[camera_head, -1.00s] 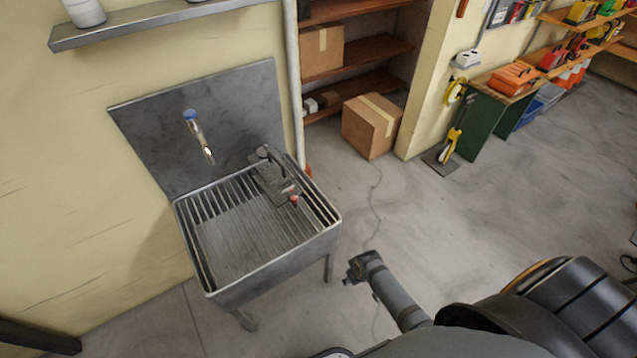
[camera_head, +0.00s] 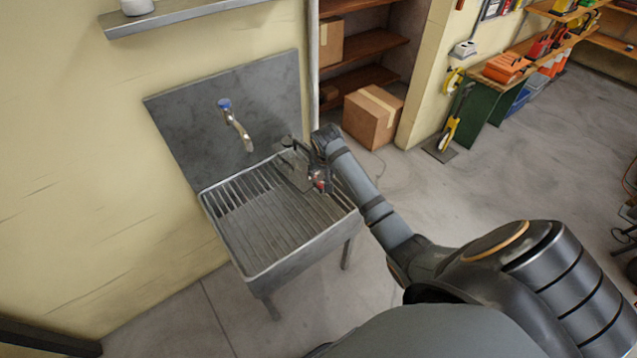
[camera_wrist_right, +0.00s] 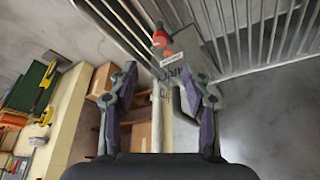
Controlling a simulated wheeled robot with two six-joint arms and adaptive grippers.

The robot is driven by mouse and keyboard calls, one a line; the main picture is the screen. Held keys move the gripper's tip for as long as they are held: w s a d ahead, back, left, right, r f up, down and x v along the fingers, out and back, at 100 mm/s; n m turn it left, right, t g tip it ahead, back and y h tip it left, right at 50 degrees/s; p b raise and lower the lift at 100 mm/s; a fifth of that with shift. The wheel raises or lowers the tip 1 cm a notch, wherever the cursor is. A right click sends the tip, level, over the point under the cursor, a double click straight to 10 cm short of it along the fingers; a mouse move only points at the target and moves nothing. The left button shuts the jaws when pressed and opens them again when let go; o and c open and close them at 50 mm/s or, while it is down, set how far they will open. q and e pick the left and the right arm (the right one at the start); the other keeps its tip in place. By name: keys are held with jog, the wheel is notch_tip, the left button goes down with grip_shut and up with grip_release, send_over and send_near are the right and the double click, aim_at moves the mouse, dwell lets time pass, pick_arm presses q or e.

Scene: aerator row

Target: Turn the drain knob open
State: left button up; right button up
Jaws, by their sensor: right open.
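A small red knob (camera_head: 319,181) sits on the grey drain fitting (camera_head: 294,170) at the right side of the sink. The red knob also shows in the right wrist view (camera_wrist_right: 160,40), at the top centre, with a pale label below it whose text I cannot read. My right gripper (camera_head: 316,168) is at the sink's right side, close to the knob and partly covering the fitting. In the right wrist view the gripper (camera_wrist_right: 159,75) is open, with its fingers apart and nothing held. The knob appears beyond the fingertips, roughly between them. My left gripper is not in view.
The metal sink (camera_head: 244,270) has a slatted grid and a back panel (camera_head: 178,128) with a blue-topped tap (camera_head: 238,127). A pipe runs up the wall behind the fitting. A cardboard box (camera_head: 373,118) stands on the floor beyond. Floor right of the sink is open.

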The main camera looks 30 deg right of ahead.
aim_at(321, 184)
jog(key=b+x, duration=0.1)
jog(key=x, duration=0.8)
jog(key=shift+f, duration=0.3)
jog(key=shift+w+d+f+b, duration=0.1)
jog(key=shift+w+f+b, duration=0.15)
jog(key=shift+f, duration=0.2)
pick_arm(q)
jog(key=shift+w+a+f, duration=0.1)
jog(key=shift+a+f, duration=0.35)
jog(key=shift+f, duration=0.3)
pick_arm(e)
jog(key=shift+c, duration=0.3)
